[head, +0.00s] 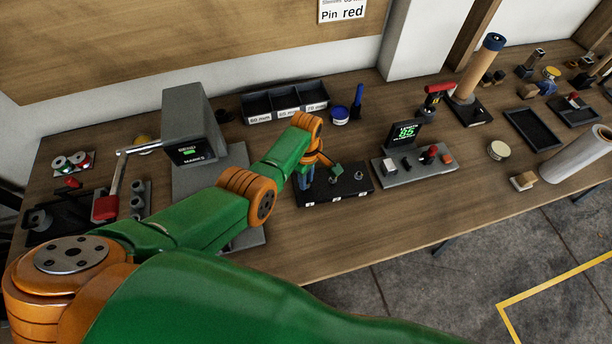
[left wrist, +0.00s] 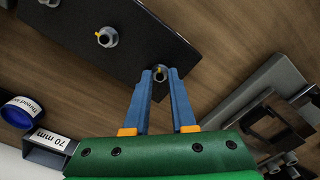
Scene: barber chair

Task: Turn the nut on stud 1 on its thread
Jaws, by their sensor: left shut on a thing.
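A black plate (head: 345,192) with three small labels on its front edge lies on the bench. My left gripper (head: 304,184) is at the left end of the plate in the head view. Its blue fingers (left wrist: 161,76) are shut on the end nut, one on each side. The fingers partly hide that nut, and its thread cannot be made out. My right gripper is not in view.
A grey press-like machine (head: 190,125) stands left of my forearm. A three-bin tray (head: 284,103) and a blue-ringed tape roll (head: 340,115) are behind the plate. A grey fixture with a green display (head: 405,133) stands to the right. The bench front is clear.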

